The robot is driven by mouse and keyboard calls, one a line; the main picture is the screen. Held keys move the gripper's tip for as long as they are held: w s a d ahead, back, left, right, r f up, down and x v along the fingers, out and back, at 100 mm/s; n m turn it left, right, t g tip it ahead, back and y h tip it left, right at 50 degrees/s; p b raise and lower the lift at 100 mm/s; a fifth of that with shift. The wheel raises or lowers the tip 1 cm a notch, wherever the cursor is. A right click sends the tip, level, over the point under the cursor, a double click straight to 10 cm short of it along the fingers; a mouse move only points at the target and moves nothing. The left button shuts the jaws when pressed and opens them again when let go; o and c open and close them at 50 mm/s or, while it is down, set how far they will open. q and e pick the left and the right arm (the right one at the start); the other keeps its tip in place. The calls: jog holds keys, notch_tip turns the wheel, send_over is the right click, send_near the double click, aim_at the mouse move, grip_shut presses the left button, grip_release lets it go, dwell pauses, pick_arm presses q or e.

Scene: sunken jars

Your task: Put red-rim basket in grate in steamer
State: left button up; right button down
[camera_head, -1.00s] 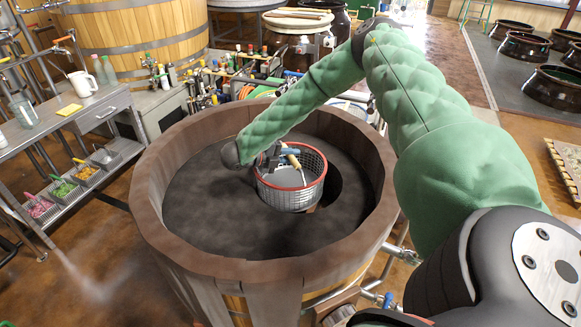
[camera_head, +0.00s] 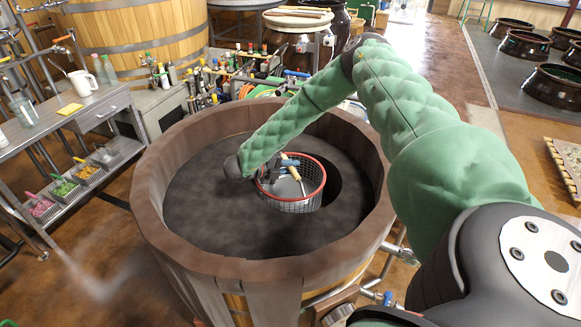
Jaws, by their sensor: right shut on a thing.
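The red-rim basket (camera_head: 296,204) is a grey mesh basket with a red rim, in the middle of the head view. It is inside the big wooden steamer (camera_head: 160,228), above its dark grate (camera_head: 215,220). A dark round opening (camera_head: 338,190) in the grate shows just right of the basket and partly behind it. My right gripper (camera_head: 284,170) is shut on the basket at its upper left side. Its fingertips are partly hidden by the wrist. I cannot tell whether the basket touches the grate. My left gripper is out of view.
A metal side table (camera_head: 80,112) with a jug (camera_head: 82,84) stands at the left, with small food bins (camera_head: 62,190) below. Bottles and hoses (camera_head: 235,75) crowd behind the steamer. The steamer's raised wooden rim surrounds the basket. Large dark jars (camera_head: 553,85) stand at the far right.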

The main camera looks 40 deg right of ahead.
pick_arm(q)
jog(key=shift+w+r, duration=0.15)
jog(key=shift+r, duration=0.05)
pick_arm(e)
jog(key=shift+f, duration=0.5)
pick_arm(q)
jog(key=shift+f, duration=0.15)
pick_arm(e)
jog(key=c, duration=1.3)
grip_release()
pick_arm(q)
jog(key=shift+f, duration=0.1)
pick_arm(e)
jog(key=shift+w+r, duration=0.1)
jog(key=shift+r, duration=0.55)
pick_arm(q)
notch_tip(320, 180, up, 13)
jog(key=b, duration=0.3)
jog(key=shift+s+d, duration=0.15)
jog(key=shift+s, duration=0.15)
pick_arm(e)
jog(key=shift+v, duration=6)
